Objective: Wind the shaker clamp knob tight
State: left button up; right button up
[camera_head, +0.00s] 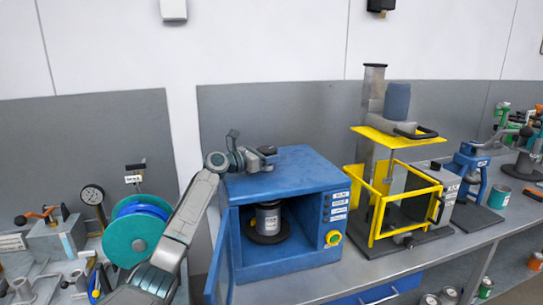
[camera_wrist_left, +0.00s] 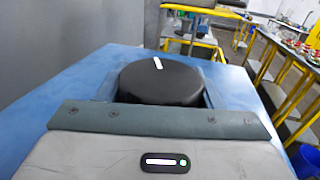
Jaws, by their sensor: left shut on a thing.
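The blue shaker (camera_head: 290,180) stands on the bench in the middle of the head view, its front door (camera_head: 221,272) swung open. A can (camera_head: 268,219) stands inside on a dark round base. The black clamp knob (camera_head: 267,149) is on top of the shaker. In the left wrist view the knob (camera_wrist_left: 160,85) is a round black disc with a white mark pointing up and slightly left. My left gripper (camera_head: 267,157) is at the shaker top, shut on the knob; its fingertips are mostly hidden. My right gripper is not in view.
A yellow-framed mixer (camera_head: 405,190) stands right of the shaker, with a blue press (camera_head: 470,168) beyond it. A teal reel (camera_head: 135,235) and a dial gauge (camera_head: 92,195) are at the left. A grey panel rises behind the shaker.

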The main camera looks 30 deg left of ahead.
pick_arm(q)
jog(key=m+g+h+b, duration=0.2)
jog(key=h, duration=0.1)
jog(key=shift+d, duration=0.1)
jog(key=m+g+h, duration=0.3)
jog(key=shift+s+d+r+b, duration=0.1)
jog(key=shift+s+d+b, duration=0.15)
jog(key=shift+b, duration=0.15)
jog(key=shift+m+g+h, duration=0.5)
jog(key=shift+m+g, duration=0.1)
jog(key=shift+g, duration=0.1)
jog(key=shift+s+m+g+h+b, duration=0.15)
jog(key=shift+m+g+h+b, duration=0.35)
jog(key=shift+g, duration=0.4)
jog(key=o, duration=1)
jog(key=shift+c, duration=0.2)
